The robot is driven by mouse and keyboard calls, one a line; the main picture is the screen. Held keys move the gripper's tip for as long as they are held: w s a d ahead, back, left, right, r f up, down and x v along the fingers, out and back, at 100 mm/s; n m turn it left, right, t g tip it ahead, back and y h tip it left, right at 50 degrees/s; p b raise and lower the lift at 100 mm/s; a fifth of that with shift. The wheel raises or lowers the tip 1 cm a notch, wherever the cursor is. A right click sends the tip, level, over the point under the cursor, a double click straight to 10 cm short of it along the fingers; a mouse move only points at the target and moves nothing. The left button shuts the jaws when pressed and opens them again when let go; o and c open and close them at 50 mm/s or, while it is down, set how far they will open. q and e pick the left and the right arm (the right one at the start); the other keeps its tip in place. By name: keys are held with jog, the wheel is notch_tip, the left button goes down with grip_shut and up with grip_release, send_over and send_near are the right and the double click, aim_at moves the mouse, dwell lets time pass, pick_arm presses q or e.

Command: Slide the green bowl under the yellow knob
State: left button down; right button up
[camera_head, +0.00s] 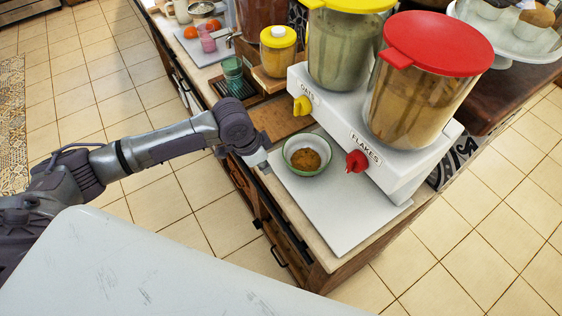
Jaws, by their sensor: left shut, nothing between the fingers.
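The green bowl (289,151) sits upright on a pale board on the counter, with brown food in it. It stands just left of the red knob (356,161), on the side of the dispenser labelled FLAKES. The yellow knob (302,105) is on the dispenser labelled OATS, farther back and above the bowl's level. My left gripper (262,165) is shut and empty, close to the bowl's left side. I cannot tell whether it touches the rim. My right gripper is out of view.
The pale board (335,213) is bare in front of the bowl. A brown board (280,120) lies behind it, below the yellow knob. A green glass (234,72) and a yellow-lidded jar (277,55) stand farther back. The white dispenser base (405,177) borders the right side.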

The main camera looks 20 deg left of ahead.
aim_at(286, 159)
pick_arm(q)
jog(key=shift+x, duration=1)
jog(key=shift+w+d+r+p, duration=0.1)
jog(key=shift+w+d+p, duration=0.5)
jog(key=shift+w+d, duration=0.75)
jog(key=shift+d, duration=0.2)
jog(key=shift+w+d+p, duration=0.45)
jog(key=shift+w+d, duration=0.1)
jog(key=shift+d, duration=0.15)
jog(key=shift+w+d, duration=0.15)
jog(key=shift+w, duration=0.05)
jog(key=shift+s, duration=0.1)
